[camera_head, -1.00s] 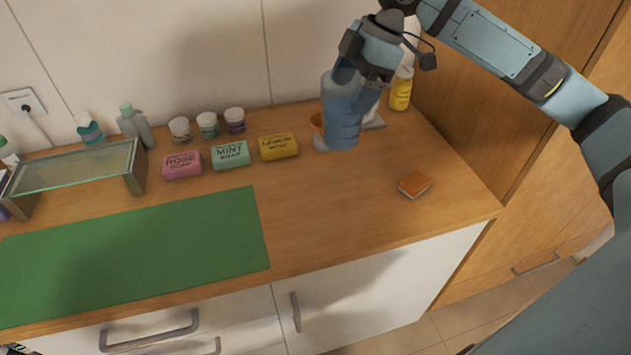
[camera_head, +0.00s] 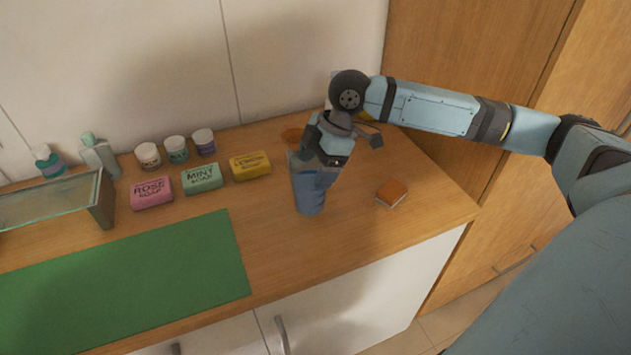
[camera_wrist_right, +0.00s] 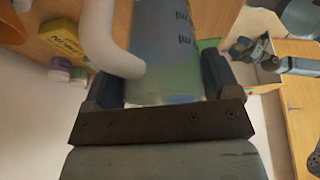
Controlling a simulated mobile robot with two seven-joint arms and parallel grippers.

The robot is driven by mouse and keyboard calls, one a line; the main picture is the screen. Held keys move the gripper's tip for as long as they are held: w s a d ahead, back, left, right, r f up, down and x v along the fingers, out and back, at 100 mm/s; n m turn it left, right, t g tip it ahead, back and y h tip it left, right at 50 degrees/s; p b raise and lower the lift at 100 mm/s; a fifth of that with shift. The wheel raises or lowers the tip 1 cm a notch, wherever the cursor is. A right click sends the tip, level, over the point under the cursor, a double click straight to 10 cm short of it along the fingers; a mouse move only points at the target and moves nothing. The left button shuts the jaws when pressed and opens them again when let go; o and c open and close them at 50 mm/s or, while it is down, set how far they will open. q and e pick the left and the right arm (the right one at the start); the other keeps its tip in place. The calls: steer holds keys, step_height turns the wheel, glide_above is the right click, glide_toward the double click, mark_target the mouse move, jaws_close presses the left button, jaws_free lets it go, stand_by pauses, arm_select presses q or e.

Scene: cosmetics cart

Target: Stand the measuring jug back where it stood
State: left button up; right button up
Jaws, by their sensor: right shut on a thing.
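The measuring jug (camera_head: 307,188) is a blue translucent vessel, upright at the counter between the yellow lemon soap and the orange sponge. I cannot tell whether its base touches the wood. My right gripper (camera_head: 322,165) is shut on it from above and behind, covering part of its upper right side. In the right wrist view the jug (camera_wrist_right: 165,45) fills the space between the fingers, with dark scale marks and a pale curved handle (camera_wrist_right: 105,40) at its left. My left gripper is out of view.
Lemon soap (camera_head: 250,165), mint soap (camera_head: 201,179) and rose soap (camera_head: 151,193) lie left of the jug, with small jars (camera_head: 176,149) behind. The sponge (camera_head: 392,193) lies to its right. A green mat (camera_head: 130,285) covers the front left.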

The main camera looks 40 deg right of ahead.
steer(key=shift+f, duration=2.25)
steer(key=o, duration=1.5)
steer(key=shift+f, duration=0.15)
steer(key=v, duration=1.2)
steer(key=shift+a, duration=0.1)
